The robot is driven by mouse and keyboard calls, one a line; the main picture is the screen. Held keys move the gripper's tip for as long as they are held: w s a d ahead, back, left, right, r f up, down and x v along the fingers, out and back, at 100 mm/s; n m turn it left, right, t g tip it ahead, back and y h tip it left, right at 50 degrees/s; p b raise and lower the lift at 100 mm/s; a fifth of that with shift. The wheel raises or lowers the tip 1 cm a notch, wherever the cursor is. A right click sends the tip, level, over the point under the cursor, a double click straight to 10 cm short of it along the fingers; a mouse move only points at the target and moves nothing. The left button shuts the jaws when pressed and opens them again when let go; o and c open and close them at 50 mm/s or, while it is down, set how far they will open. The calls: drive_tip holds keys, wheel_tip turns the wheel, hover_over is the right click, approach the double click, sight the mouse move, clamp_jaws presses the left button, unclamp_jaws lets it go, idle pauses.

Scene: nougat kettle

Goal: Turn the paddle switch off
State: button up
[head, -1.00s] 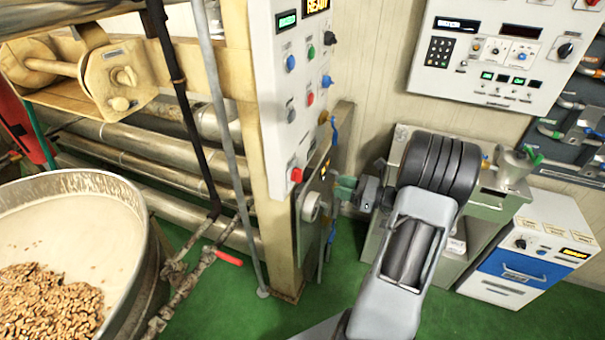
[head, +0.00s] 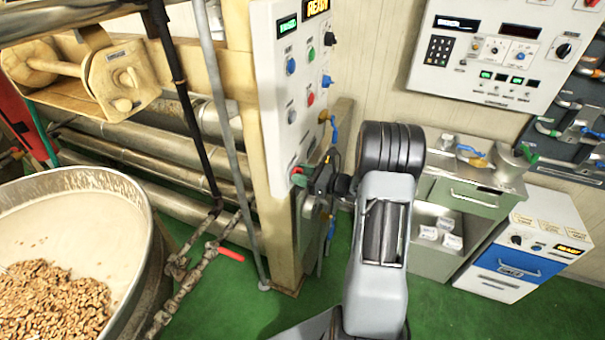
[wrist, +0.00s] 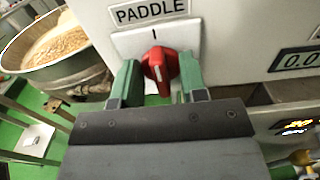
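The red paddle switch (wrist: 160,65) sits on a white plate under a "PADDLE" label (wrist: 148,12), with an "I" mark above it. Its handle stands roughly upright, towards that mark. My gripper (wrist: 161,80) is open, with one green finger on each side of the switch. The fingers are very close to its sides; I cannot tell whether they touch it. In the head view, my gripper (head: 305,180) is at the lower part of the white control panel (head: 285,115), and only a bit of the red switch (head: 296,170) shows above a finger.
The panel carries other buttons and a blue valve handle (head: 334,135) at its right edge. A large kettle with nuts (head: 140,215) stands at the left. Pipes and a beam frame stand behind. A steel cabinet (head: 470,195) and a white-blue unit (head: 520,255) stand at the right.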

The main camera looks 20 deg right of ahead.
drive_tip(key=shift+c, duration=0.2)
clamp_jaws()
